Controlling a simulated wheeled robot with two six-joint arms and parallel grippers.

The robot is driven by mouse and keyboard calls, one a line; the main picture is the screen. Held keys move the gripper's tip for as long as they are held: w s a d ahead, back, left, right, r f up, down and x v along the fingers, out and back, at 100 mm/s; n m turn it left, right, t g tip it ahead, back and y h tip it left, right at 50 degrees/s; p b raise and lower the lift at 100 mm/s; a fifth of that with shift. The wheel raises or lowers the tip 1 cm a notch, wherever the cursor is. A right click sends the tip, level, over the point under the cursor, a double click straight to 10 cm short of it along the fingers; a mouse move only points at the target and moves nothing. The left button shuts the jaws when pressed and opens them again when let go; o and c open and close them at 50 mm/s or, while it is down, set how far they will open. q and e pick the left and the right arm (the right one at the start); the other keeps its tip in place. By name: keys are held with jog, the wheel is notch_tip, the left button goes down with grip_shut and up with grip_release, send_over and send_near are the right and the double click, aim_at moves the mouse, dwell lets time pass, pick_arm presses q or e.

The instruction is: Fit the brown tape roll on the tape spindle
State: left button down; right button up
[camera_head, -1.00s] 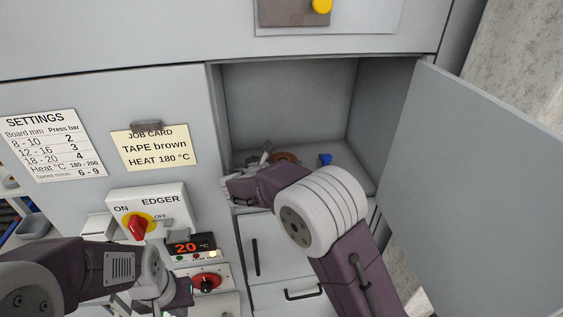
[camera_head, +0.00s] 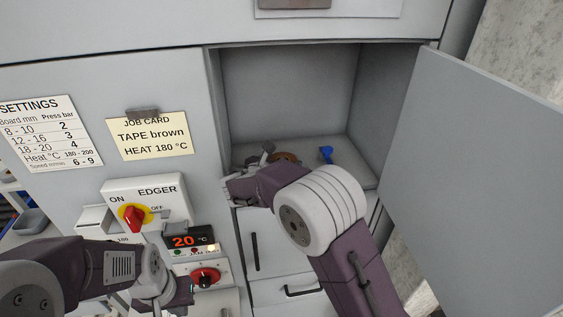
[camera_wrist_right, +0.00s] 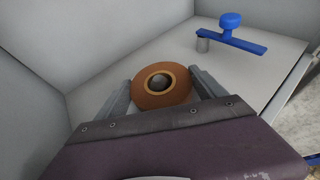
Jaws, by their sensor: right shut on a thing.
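The brown tape roll (camera_wrist_right: 143,97) lies between the two grey fingers of my right gripper (camera_wrist_right: 160,80) in the right wrist view. The gripper is shut on it, inside the open cabinet compartment. In the head view only part of the roll (camera_head: 287,156) shows behind my right wrist. I cannot tell whether this post is the tape spindle. My left gripper (camera_head: 172,298) is low at the left; its jaws are unclear.
The compartment's grey floor (camera_wrist_right: 105,85) is bare around the roll. Its door (camera_head: 480,150) stands open at the right. The edger panel (camera_head: 150,195) with a red knob and a 20 °C display is at the left. The job card (camera_head: 150,136) reads TAPE brown.

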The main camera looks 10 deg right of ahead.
jog(key=o, duration=1.4)
jog(key=shift+s, duration=0.1)
jog(key=b+v, duration=0.2)
jog(key=v, duration=0.5)
jog(key=shift+s+a+r, duration=0.15)
jog(key=shift+s, duration=0.05)
jog(key=shift+w, duration=0.1)
